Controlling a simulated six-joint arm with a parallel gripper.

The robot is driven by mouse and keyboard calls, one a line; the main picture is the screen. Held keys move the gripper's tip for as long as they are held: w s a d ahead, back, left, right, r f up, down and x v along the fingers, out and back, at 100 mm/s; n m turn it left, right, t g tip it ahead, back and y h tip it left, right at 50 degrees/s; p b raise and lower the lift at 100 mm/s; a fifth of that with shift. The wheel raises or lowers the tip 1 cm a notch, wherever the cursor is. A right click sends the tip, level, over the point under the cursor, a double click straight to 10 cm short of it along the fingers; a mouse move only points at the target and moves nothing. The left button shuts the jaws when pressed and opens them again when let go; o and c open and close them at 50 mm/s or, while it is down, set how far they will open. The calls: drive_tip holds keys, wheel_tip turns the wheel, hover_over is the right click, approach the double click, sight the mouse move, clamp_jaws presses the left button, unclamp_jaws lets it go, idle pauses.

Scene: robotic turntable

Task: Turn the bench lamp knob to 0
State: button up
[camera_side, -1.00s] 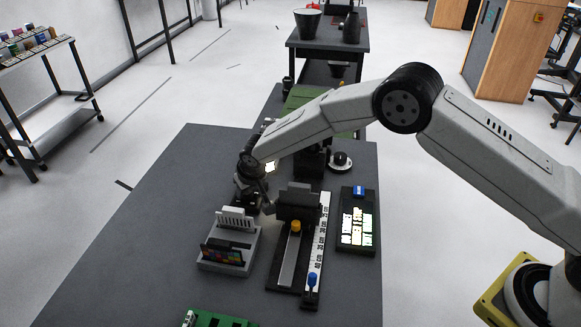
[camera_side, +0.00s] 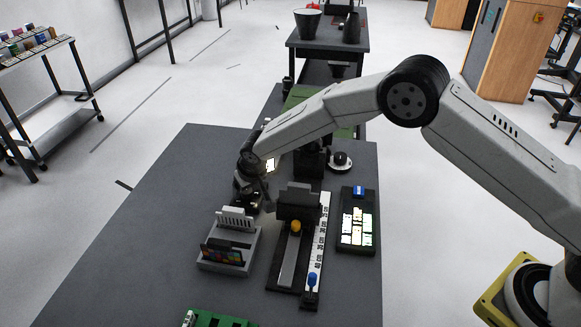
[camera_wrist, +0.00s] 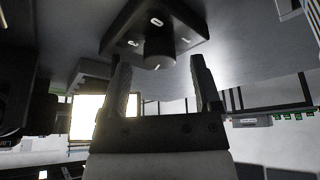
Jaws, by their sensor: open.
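In the wrist view a dark, round knob (camera_wrist: 159,48) stands out from a dark square plate (camera_wrist: 125,30) with several white marks. One mark at the plate's far side looks like a 0; a short white line shows at the knob's near end. My gripper (camera_wrist: 161,68) is open, with one finger to the left and one to the right of the knob. A gap shows on each side, and I cannot tell whether the fingertips reach past its end. In the side view my gripper (camera_side: 248,200) is low over the bench, and the knob is hidden there.
On the grey bench (camera_side: 165,215), a grey unit with a colourful screen (camera_side: 225,252) stands near my gripper. A slider rig with a white scale (camera_side: 318,245) and a dark panel with lit tiles (camera_side: 357,225) stand to the right. The bench's left side is clear.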

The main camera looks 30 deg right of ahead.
drive_tip(key=v, duration=0.6)
drive_tip(key=shift+r, duration=0.2)
drive_tip(key=shift+a, duration=0.1)
idle(0.3)
drive_tip(key=m, duration=0.2)
drive_tip(key=w+a+m+g+h, duration=0.1)
drive_tip(key=m, duration=0.1)
drive_tip(key=w+m, duration=0.1)
drive_tip(key=m, duration=0.1)
drive_tip(key=shift+a+f+g+h, duration=0.25)
drive_tip(key=shift+a+g+h, duration=0.05)
drive_tip(key=shift+a+h, duration=0.1)
drive_tip(key=m, duration=0.2)
drive_tip(key=a+m+g+h, duration=0.1)
drive_tip(key=m, duration=0.2)
drive_tip(key=m+h, duration=0.1)
drive_tip(key=m, duration=0.2)
drive_tip(key=shift+a+r, duration=0.15)
drive_tip(key=shift+r, duration=0.15)
drive_tip(key=shift+f, duration=0.1)
drive_tip(key=shift+x, duration=3.8)
drive_tip(key=shift+s, duration=0.1)
